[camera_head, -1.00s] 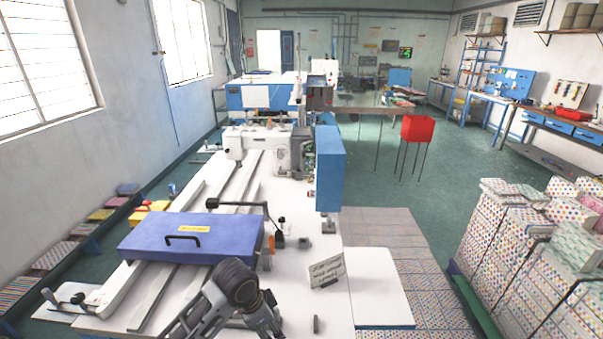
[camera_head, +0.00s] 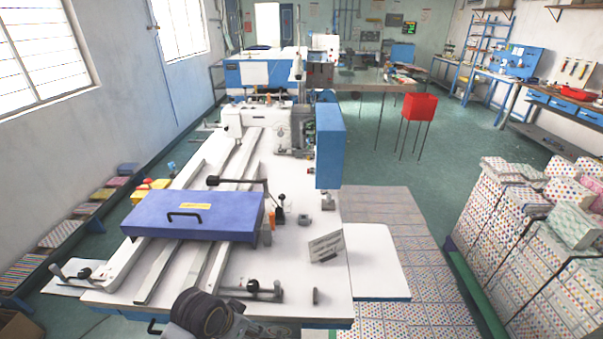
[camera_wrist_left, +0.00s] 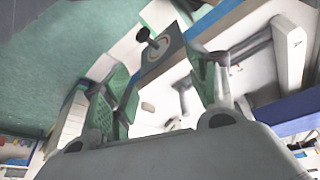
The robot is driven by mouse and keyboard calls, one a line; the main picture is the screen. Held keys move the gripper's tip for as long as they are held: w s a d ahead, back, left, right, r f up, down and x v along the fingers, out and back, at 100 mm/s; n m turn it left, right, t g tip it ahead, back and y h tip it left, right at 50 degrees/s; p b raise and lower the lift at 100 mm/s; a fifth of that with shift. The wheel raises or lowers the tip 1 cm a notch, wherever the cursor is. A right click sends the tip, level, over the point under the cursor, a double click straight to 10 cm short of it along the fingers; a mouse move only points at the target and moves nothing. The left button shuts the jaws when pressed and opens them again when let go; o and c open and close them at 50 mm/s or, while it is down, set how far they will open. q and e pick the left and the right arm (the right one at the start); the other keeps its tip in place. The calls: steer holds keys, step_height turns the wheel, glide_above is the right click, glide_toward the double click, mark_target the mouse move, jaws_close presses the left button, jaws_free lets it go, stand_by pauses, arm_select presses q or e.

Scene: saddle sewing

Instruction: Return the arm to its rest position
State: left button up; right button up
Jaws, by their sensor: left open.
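My left arm (camera_head: 205,314) shows only at the bottom edge of the head view, low in front of the white sewing machine table (camera_head: 285,265). My left gripper (camera_wrist_left: 165,90) shows in the left wrist view with its two green-padded fingers apart. Nothing is held between them; a dark flat piece with a round mark (camera_wrist_left: 160,58) lies beyond them, and I cannot tell what it is. The left fingers are out of the head view. My right gripper is in neither view.
A blue-purple box with a black handle (camera_head: 195,216) sits on the table. A small card (camera_head: 326,247) and a lever with a black knob (camera_head: 252,286) stand near its front. Patterned stacks (camera_head: 510,235) stand at right. Green floor (camera_head: 385,165) is clear beyond the tiled patch.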

arm_select(q)
steer(key=s+a+n+y, duration=0.2)
steer(key=s+a+n, duration=0.2)
steer(key=s+a, duration=0.3)
step_height(320, 180, down, 36)
steer(key=s+a+g+b, duration=0.1)
steer(key=s+b, duration=0.1)
steer(key=s+a+f+b, duration=0.1)
steer(key=s+a+f, duration=0.1)
steer(key=s+f, duration=0.9)
steer(key=s+a+f+g+b, duration=0.1)
steer(key=s+a+f, duration=0.1)
steer(key=s+f, duration=0.8)
steer(key=shift+s+f+m, duration=0.3)
steer(key=shift+s+f, duration=0.1)
steer(key=shift+s, duration=0.05)
steer(key=shift+s, duration=0.15)
